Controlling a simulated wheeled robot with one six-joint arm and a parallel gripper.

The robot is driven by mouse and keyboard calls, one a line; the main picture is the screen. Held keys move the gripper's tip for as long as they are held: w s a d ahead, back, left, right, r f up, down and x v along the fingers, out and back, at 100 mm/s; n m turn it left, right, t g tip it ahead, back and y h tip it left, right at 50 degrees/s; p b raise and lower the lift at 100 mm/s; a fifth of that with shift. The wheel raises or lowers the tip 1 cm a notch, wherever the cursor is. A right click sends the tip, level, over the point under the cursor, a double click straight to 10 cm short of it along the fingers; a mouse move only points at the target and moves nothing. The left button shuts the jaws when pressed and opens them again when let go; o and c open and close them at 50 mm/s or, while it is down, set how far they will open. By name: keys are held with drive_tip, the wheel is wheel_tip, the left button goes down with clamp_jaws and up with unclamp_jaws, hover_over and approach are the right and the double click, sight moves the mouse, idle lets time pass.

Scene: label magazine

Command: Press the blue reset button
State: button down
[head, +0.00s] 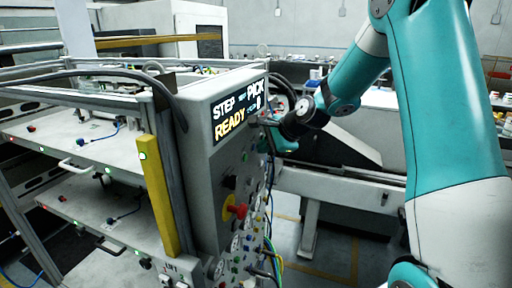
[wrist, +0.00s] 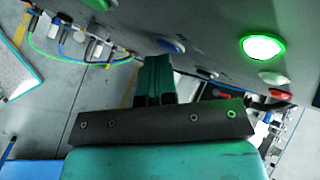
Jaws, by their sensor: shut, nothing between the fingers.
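In the wrist view a round blue button (wrist: 171,45) sits on the grey panel face, just beyond my fingertips and slightly to the right. My gripper (wrist: 158,62) is shut and empty, with its teal fingers together and pointing at the panel. I cannot tell whether the tips touch the button. In the head view my gripper (head: 268,122) is at the right side of the control cabinet (head: 195,158), beside the display (head: 238,108) reading "STEP – PICK" and "READY – 0". I cannot make out the blue button there.
A lit green button (wrist: 262,47), a white button (wrist: 275,78) and a red one (wrist: 280,94) are right of my fingers. A red-and-yellow knob (head: 235,208) sticks out lower on the cabinet. Cables hang below (head: 272,240). A yellow post (head: 158,195) stands at left.

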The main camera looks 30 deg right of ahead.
idle(0.3)
drive_tip(key=shift+s+d, duration=0.45)
drive_tip(key=shift+s, duration=0.2)
drive_tip(key=shift+d, duration=0.1)
drive_tip(key=s+d, duration=0.1)
drive_tip(key=s, duration=0.1)
drive_tip(key=s+d, duration=0.2)
drive_tip(key=shift+a, duration=0.15)
idle(0.8)
drive_tip(key=s+a+f+n+g+y+b, duration=0.1)
drive_tip(key=s+a+f+n+g+b, duration=0.2)
drive_tip(key=s+a+n, duration=0.7)
drive_tip(key=s+a+n+g+b, duration=0.3)
drive_tip(key=s+a+n+b, duration=0.4)
drive_tip(key=a, duration=0.6)
drive_tip(key=s+a+f+n+g+b, duration=0.1)
drive_tip(key=s+a+f+n+g, duration=0.1)
drive_tip(key=s+n, duration=0.6)
drive_tip(key=shift+s+a+n+h, duration=0.15)
drive_tip(key=shift+s+n+h, duration=0.2)
drive_tip(key=shift+s, duration=0.5)
